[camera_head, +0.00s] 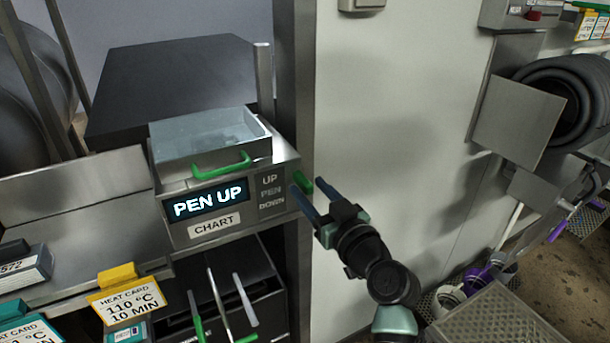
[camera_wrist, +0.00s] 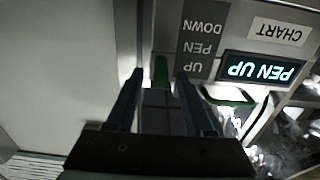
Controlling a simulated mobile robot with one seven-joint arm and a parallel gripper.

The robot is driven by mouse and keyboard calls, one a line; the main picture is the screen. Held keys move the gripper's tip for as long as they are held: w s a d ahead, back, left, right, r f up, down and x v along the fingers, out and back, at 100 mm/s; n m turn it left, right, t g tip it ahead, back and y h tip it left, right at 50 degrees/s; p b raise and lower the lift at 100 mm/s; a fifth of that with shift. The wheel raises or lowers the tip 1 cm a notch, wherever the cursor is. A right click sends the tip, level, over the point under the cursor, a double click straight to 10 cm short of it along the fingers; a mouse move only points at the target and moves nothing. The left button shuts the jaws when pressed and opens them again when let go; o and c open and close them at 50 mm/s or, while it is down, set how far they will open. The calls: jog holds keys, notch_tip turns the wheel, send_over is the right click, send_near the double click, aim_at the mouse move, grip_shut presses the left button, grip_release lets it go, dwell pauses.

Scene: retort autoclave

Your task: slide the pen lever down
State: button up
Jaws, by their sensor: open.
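The chart recorder (camera_head: 225,210) has a lit display (camera_head: 207,202) reading "PEN UP" and a panel (camera_head: 271,192) lettered UP, PEN, DOWN. The green pen lever (camera_head: 302,181) is at the recorder's right side, level with the UP marking. My gripper (camera_head: 312,188) is open, with its blue fingers pointing at the lever. In the wrist view, the lever (camera_wrist: 160,72) appears between the two open fingertips, which stand on either side with a gap. The display (camera_wrist: 261,70) and lettering appear upside down there. Whether a finger touches the lever cannot be told.
A green handle (camera_head: 222,165) sits on the recorder's clear-topped cover. A grey post (camera_head: 296,90) stands close behind the lever, beside a pale wall (camera_head: 390,120). Below are a heat card (camera_head: 125,300) and green-handled levers (camera_head: 197,325). A perforated metal box (camera_head: 500,315) is at lower right.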

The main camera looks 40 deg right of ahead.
jog(key=shift+p+x, duration=0.3)
jog(key=shift+x, duration=1.15)
jog(key=shift+a, duration=0.1)
grip_shut()
